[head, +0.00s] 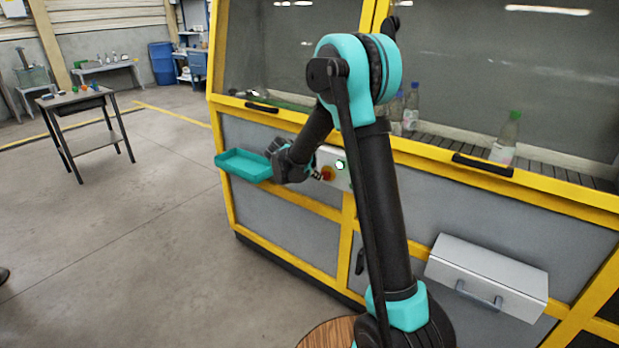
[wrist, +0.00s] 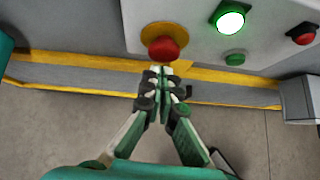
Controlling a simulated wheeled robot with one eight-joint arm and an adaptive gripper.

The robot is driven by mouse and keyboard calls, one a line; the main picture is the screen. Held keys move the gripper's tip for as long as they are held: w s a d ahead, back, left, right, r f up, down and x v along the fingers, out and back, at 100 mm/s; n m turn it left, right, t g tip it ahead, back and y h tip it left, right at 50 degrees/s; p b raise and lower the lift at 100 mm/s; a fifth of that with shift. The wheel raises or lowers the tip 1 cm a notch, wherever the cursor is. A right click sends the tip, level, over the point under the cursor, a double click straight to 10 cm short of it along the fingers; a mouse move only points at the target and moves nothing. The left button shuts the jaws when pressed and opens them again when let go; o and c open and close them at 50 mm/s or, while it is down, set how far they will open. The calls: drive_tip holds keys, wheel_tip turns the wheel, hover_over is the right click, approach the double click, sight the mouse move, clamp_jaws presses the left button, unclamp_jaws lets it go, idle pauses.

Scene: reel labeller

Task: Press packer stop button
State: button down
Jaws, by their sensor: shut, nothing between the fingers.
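The red mushroom stop button (wrist: 163,46) on a yellow round base sits on a light grey control panel (wrist: 200,15) in the wrist view. In the head view the button (head: 327,173) shows small, just right of my gripper (head: 314,175). My gripper (wrist: 163,76) is shut and empty, with its fingertips just below the button in the wrist view. I cannot tell whether the tips touch it. On the same panel are a lit green lamp (wrist: 230,20), a green button (wrist: 235,58) and another red button (wrist: 303,33).
A teal tray (head: 243,165) is fixed to the machine left of the panel. The yellow-framed machine holds bottles (head: 507,138) behind glass. A grey box with a handle (head: 487,275) juts out at lower right. Open floor (head: 150,230) lies to the left, with a small table (head: 85,115) beyond.

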drive_tip(key=shift+w+d, duration=0.45)
drive_tip(key=shift+d, duration=0.05)
